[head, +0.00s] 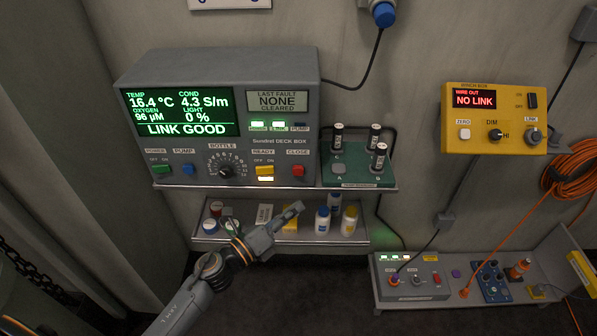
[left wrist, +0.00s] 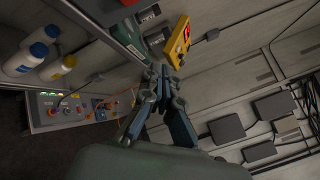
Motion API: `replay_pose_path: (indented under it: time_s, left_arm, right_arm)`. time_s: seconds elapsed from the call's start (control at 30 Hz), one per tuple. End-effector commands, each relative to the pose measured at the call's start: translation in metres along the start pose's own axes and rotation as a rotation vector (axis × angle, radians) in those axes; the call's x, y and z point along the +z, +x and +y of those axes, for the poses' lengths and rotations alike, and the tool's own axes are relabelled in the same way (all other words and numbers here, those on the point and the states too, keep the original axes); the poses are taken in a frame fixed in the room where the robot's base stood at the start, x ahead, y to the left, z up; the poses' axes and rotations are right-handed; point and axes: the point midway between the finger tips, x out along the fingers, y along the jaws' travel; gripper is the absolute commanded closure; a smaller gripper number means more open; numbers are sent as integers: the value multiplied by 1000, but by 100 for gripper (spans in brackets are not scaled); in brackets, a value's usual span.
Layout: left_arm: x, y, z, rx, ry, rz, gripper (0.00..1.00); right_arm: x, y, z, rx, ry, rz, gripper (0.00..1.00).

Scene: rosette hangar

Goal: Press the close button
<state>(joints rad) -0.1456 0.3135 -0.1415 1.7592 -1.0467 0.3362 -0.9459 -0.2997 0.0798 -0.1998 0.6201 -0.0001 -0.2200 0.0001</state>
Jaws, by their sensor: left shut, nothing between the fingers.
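The close button (head: 298,171) is a red button under the label CLOSE, at the lower right of the grey deck box (head: 220,90) in the head view. My left gripper (head: 297,208) is shut and empty. In the head view its tip shows below the close button and apart from it, in front of the lower shelf. In the left wrist view the fingers of my left gripper (left wrist: 161,74) come together at the tips. I cannot make out the close button in that view. My right gripper is not in view.
A yellow ready switch (head: 264,170) sits left of the close button. A green board (head: 358,180) with black cylinders stands to the right. The lower shelf (head: 275,240) holds bottles (head: 349,220) and jars. A yellow winch box (head: 494,118) hangs on the right wall.

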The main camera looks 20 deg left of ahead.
Motion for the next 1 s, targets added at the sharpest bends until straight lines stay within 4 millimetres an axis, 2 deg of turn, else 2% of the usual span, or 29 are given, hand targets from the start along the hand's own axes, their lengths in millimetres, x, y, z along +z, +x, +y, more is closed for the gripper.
replay_pose_path:
  time_s: [0.17, 0.6, 1.0]
  left_arm:
    - [7, 10, 7, 0, 0, -1, 100]
    - [35, 50, 38, 0, 0, 0, 100]
    - [44, 61, 44, 0, -2, 0, 100]
  right_arm:
    - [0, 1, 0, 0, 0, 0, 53]
    - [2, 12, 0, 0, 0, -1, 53]
    - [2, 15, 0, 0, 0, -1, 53]
